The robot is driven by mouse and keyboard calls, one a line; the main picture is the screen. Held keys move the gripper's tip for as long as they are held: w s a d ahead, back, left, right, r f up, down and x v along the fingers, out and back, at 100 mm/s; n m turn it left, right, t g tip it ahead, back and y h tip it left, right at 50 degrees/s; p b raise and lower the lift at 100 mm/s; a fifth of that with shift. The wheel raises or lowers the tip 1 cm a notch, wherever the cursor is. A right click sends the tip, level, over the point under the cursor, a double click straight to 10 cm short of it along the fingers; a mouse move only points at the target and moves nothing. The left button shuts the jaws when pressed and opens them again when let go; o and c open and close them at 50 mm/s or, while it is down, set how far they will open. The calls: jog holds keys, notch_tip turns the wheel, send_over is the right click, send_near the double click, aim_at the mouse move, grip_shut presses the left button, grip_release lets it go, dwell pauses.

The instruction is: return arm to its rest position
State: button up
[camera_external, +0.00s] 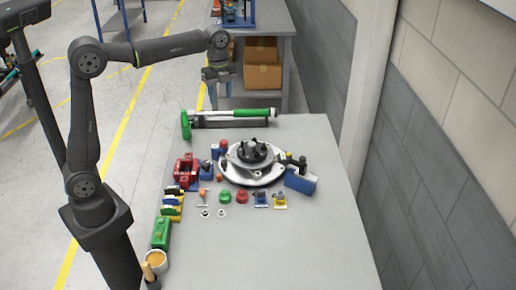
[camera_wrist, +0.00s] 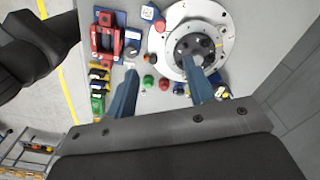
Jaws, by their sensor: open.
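The round metal chassis fixture (camera_external: 236,172) with a black hub (camera_external: 253,152) stands on the table below and nearer the camera. It also shows in the wrist view (camera_wrist: 222,27), partly covered by the right finger.
The table's right and near parts are clear. A wall (camera_external: 450,150) runs along the right.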

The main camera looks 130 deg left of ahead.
notch_tip(320, 180, down, 3)
jog(key=m, duration=0.5)
jog(key=shift+r+m, duration=0.2)
jog(key=shift+m, duration=0.1)
jog(key=shift+o, duration=0.2)
jog(key=o, duration=0.3)
jog(key=shift+r, duration=0.3)
jog(key=o, duration=0.4)
jog(key=shift+r, duration=0.6)
jog(key=o, duration=0.4)
jog(key=shift+f, duration=0.1)
notch_tip(320, 180, down, 10)
jog(key=shift+r, duration=0.1)
jog(key=shift+r, duration=0.1)
